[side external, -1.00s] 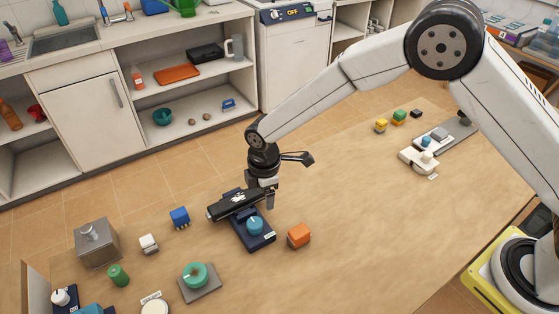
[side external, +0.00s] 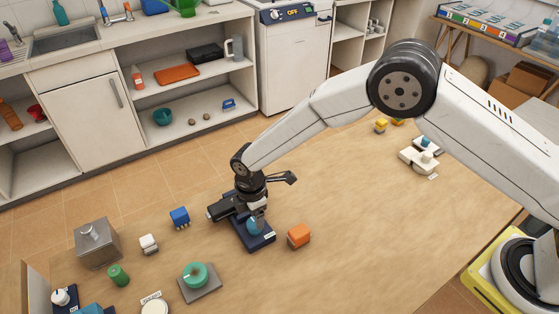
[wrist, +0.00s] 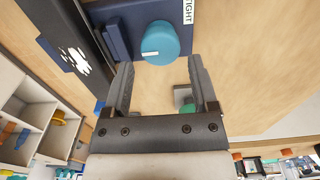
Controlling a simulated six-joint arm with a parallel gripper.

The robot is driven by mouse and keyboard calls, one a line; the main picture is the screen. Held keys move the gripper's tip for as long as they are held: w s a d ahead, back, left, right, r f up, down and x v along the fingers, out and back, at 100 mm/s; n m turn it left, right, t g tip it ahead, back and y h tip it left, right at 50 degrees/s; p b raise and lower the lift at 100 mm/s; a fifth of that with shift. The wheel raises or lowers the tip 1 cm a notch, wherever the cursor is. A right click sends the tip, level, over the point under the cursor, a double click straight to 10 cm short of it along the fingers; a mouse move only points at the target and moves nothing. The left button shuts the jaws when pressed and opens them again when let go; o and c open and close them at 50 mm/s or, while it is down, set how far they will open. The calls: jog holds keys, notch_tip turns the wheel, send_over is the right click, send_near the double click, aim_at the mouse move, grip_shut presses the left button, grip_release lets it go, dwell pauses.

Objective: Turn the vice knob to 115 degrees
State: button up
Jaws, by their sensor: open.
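The vice (side external: 262,241) is a dark blue block on the table, with a round teal knob (side external: 252,227) on top. In the wrist view the knob (wrist: 160,42) has a short white mark near its lower-left edge, and a label reading "TIGHT" (wrist: 188,10) sits to its right. A black bar with a white print (wrist: 72,50) lies at the jaw side of the vice. My gripper (wrist: 160,66) is open and empty. Its fingertips are spread to either side of the knob; whether they touch it cannot be told. In the side view my gripper (side external: 258,210) is low over the vice, partly hiding the knob.
An orange block (side external: 299,236) stands right of the vice and a blue block (side external: 180,217) to its left. A grey plate with a green knob (side external: 195,274) is in front-left. A grey metal box (side external: 98,243) stands further left. The table right of the orange block is clear.

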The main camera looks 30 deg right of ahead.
aim_at(254, 223)
jog(key=shift+f, duration=2.1)
jog(key=c, duration=1)
